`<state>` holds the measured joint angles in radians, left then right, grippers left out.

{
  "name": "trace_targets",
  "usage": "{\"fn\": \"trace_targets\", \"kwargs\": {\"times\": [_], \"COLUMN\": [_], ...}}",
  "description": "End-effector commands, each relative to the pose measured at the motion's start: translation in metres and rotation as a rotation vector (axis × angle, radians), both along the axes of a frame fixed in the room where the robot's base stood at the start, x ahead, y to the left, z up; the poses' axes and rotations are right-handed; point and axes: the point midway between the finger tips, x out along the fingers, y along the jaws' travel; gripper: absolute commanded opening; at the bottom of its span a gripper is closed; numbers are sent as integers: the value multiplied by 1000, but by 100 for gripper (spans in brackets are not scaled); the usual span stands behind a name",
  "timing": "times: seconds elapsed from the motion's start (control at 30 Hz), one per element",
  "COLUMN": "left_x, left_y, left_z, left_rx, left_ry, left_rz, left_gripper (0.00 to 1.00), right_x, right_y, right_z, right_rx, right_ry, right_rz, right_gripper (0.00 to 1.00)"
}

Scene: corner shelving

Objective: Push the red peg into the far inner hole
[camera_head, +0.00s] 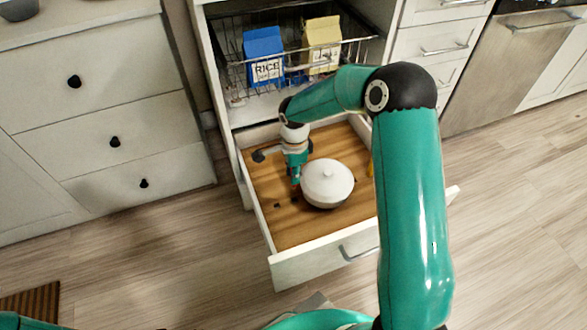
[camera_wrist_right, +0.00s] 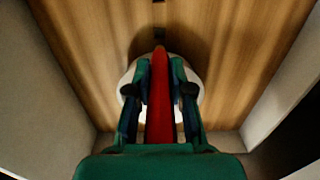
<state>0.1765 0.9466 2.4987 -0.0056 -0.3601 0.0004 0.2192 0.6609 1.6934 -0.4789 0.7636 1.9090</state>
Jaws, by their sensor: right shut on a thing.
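My right gripper (camera_head: 296,172) reaches down into an open wooden-floored drawer (camera_head: 290,232), left of a white lidded pot. In the right wrist view, the gripper (camera_wrist_right: 165,86) is shut on a long red peg (camera_wrist_right: 160,115), which points away from the wrist toward the drawer floor. Small dark holes show in that floor, one in the head view (camera_head: 277,206) and one beyond the peg's tip in the right wrist view (camera_wrist_right: 159,34). I cannot tell whether the tip touches the floor. The peg is mostly hidden in the head view. My left gripper is out of view.
The white pot (camera_head: 327,182) stands close to the right of my gripper. Drawer walls enclose the space. A wire basket above holds a blue rice carton (camera_head: 264,55) and a yellow carton (camera_head: 321,45). The drawer's front left floor is mostly bare.

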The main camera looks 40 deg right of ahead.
Motion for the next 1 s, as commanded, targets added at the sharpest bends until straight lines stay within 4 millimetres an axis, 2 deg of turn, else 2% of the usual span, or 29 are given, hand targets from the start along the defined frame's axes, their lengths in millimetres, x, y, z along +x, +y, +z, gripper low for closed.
{"fn": "trace_targets", "kwargs": {"times": [0.57, 1.0], "left_x": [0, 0], "left_y": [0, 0], "left_z": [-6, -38], "left_rx": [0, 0], "left_ry": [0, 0], "left_rz": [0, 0], "left_gripper": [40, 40], "right_x": [-1, -1], "right_y": [-3, -3], "right_z": [-2, -39], "right_rx": [-2, -1], "right_ry": [1, 3], "right_rz": [-41, -40], "right_gripper": [0, 0]}}
